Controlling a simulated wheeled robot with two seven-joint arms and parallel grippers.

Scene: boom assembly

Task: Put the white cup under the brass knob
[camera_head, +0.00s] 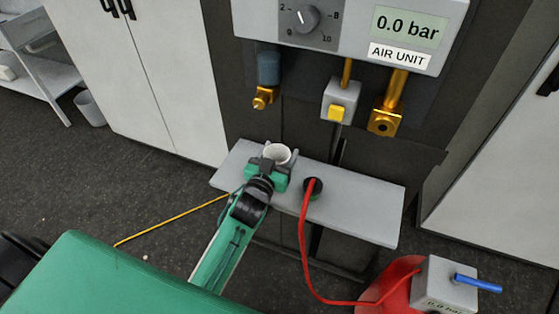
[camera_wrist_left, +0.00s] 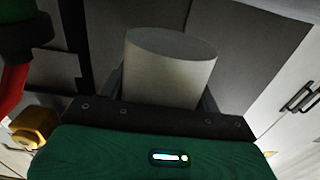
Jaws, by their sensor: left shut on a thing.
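The white cup (camera_head: 278,153) is in my left gripper (camera_head: 272,160), over the left part of the grey shelf (camera_head: 355,215). The gripper is shut on it, a finger on each side. In the left wrist view, the cup (camera_wrist_left: 170,75) fills the space between the fingers. I cannot tell whether it touches the shelf. The brass knob (camera_head: 264,98) hangs below a blue-grey cylinder on the air unit, higher up and slightly left of the cup in the head view. My right gripper is not in view.
The air unit (camera_head: 350,30) reads 0.0 bar. A brass outlet (camera_head: 385,121) and a grey block with a yellow button (camera_head: 337,113) hang to the right. A black plug (camera_head: 313,187) with a red hose (camera_head: 304,245) stands on the shelf. The shelf's right part is clear.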

